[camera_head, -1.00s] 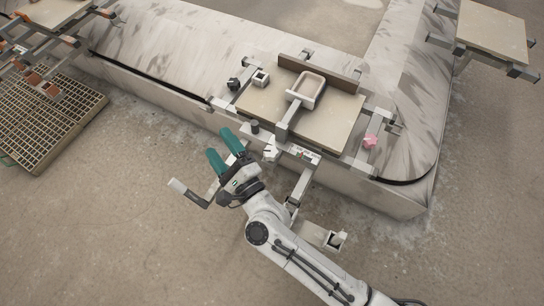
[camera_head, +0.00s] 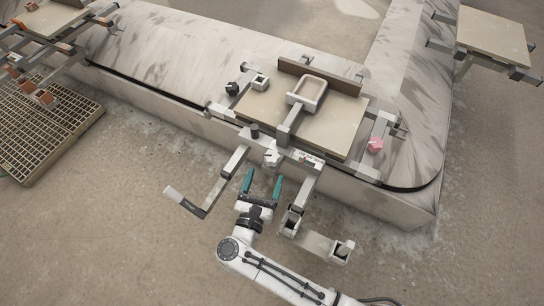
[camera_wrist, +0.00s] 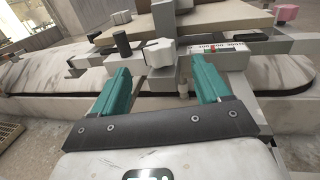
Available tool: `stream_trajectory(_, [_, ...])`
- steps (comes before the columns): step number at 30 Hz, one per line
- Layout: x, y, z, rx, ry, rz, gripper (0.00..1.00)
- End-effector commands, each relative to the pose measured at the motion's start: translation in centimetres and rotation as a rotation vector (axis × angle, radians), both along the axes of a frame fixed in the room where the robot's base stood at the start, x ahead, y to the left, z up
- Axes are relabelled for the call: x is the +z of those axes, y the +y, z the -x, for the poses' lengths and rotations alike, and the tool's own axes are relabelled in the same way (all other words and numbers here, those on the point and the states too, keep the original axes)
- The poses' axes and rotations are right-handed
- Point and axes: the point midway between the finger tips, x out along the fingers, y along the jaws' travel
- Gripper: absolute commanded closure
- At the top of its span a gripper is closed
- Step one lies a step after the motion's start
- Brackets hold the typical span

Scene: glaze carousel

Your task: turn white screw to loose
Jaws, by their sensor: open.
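The white screw (camera_head: 271,157) is a pale lobed knob on the front of the carousel's near fixture, left of a small lettered label plate (camera_head: 307,158). My gripper (camera_head: 263,183) is open and empty, its two teal fingers pointing at the fixture just short of the screw. In the wrist view the white screw (camera_wrist: 158,56) shows between and beyond the fingertips of my gripper (camera_wrist: 160,70), apart from both. The label plate (camera_wrist: 225,47) is right of it there; its words are too small to read surely.
A black knob (camera_head: 254,131) stands close to the left of the screw. Metal crank-like bars (camera_head: 185,203) stick out left of my gripper, and others (camera_head: 330,247) to the right.

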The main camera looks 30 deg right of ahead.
Motion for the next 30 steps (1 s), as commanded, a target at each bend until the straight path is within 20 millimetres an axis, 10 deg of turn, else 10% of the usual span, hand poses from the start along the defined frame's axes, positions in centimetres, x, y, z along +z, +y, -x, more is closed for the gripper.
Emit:
stream_trajectory(12, [0.0,-4.6,-5.0,0.000,0.000,0.001,0.24])
stream_trajectory(25, [0.0,-5.3,-5.7,0.002,0.001,0.002,0.24])
stream_trajectory(30, [0.0,-5.3,-5.7,0.002,0.001,0.002,0.39])
